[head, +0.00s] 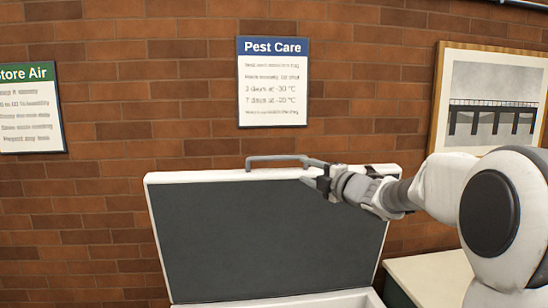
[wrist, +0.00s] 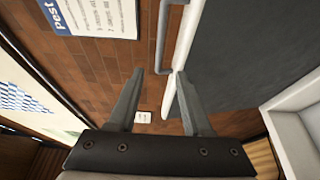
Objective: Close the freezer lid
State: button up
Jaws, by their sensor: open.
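The freezer lid (head: 270,240) stands raised in the head view, with a white rim and a dark grey inner panel. A grey bar handle (head: 275,158) runs along its top edge. The freezer body (head: 345,299) shows only as a white strip at the bottom. My gripper (head: 316,180) is at the lid's top edge, by the right end of the handle. In the wrist view my gripper (wrist: 159,74) is open, with nothing between its fingers. The lid's white edge (wrist: 186,40) and the handle (wrist: 162,40) lie just beyond the fingertips. Whether a finger touches the lid is unclear.
A brick wall (head: 190,130) stands behind the lid, with a Pest Care sign (head: 273,82), a Store Air sign (head: 30,108) and a framed bridge picture (head: 495,100). A pale-topped surface (head: 430,280) is right of the freezer.

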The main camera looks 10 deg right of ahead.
aim_at(276, 159)
jog(key=p+x, duration=0.4)
jog(key=x, duration=1.2)
jog(key=shift+w+a, duration=0.1)
jog(key=shift+w, duration=0.2)
grip_shut()
jog(key=shift+f, duration=0.1)
dwell(0.7)
